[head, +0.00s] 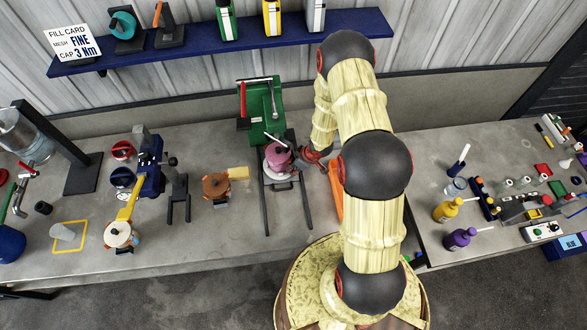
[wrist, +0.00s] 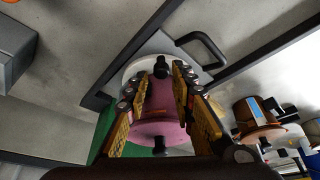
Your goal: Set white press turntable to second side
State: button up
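A pink flanged body (head: 278,154) with a black knob stands over a white disc (head: 281,184) in a dark-railed frame, right of the middle of the bench. My gripper (head: 308,158) reaches it from the right. In the wrist view, my gripper's fingers (wrist: 158,95) lie on both sides of the pink body (wrist: 158,103), close against it. Whether they press on it I cannot tell. The white disc (wrist: 136,68) shows beyond, beside a black handle (wrist: 207,48). Another white turntable-like disc (head: 118,235) sits by a blue press (head: 150,176) at the left.
A brown pot (head: 215,187) stands left of the pink body; it also shows in the wrist view (wrist: 253,116). A green stand (head: 262,105) rises behind. An orange tray (head: 336,190) lies to the right, partly hidden by my arm. Bottles crowd the right bench.

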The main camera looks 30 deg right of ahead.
jog(key=v, duration=0.9)
jog(key=shift+r, duration=0.25)
